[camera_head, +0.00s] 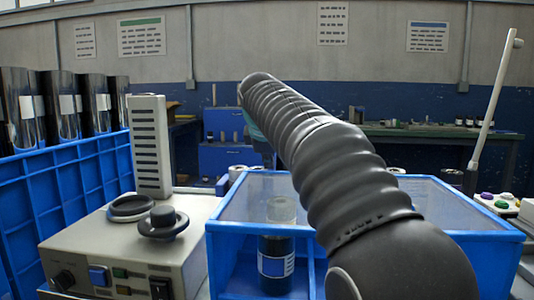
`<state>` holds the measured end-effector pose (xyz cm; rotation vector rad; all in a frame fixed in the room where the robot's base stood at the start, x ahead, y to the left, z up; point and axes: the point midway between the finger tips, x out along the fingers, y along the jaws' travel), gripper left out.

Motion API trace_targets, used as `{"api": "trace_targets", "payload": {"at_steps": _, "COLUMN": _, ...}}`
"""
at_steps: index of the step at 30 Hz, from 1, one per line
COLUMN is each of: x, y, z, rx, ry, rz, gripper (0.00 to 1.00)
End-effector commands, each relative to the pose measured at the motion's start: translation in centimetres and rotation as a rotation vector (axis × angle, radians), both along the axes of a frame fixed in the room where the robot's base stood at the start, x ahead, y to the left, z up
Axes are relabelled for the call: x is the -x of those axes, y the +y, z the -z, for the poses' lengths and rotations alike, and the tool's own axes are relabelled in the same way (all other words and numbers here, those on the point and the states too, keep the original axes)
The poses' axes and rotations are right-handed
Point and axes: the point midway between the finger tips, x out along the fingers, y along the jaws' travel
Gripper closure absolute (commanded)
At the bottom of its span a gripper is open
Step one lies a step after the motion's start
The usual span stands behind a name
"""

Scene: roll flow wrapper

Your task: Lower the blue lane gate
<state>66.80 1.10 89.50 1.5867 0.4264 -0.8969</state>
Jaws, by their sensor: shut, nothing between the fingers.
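I cannot pick out a blue lane gate for certain. A pale bar (494,100) with a short knob at its top stands raised and tilted at the far right, above a light panel with coloured buttons (500,203). I cannot tell whether it belongs to the gate. My dark ribbed arm runs from the lower right up to the centre and hides part of the scene behind it. My gripper does not show; the far end of the arm points away from me.
A blue-framed case (222,232) with a clear top stands at centre, with a dark labelled jar (276,262) inside. A control box (75,240) with knobs and switches sits left of it. A blue crate (75,190) with dark rolls (62,105) is at far left. A bench (440,132) stands behind.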

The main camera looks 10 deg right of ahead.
Motion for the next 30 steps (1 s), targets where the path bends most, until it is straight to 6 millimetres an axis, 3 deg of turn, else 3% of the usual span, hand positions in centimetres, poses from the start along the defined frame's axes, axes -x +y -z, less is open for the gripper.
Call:
{"api": "trace_targets", "payload": {"at_steps": 7, "x": -2.6, "y": -0.8, "z": 1.1, "rx": -0.001, "ry": -0.001, "rz": 0.0, "gripper": 1.0}}
{"api": "trace_targets", "payload": {"at_steps": 24, "x": -3.2, "y": -1.0, "z": 1.2, "rx": -0.001, "ry": -0.001, "rz": 0.0, "gripper": 1.0}}
{"api": "trace_targets", "payload": {"at_steps": 30, "x": -4.3, "y": -1.2, "z": 0.7, "rx": -0.001, "ry": 0.0, "rz": 0.001, "gripper": 1.0}}
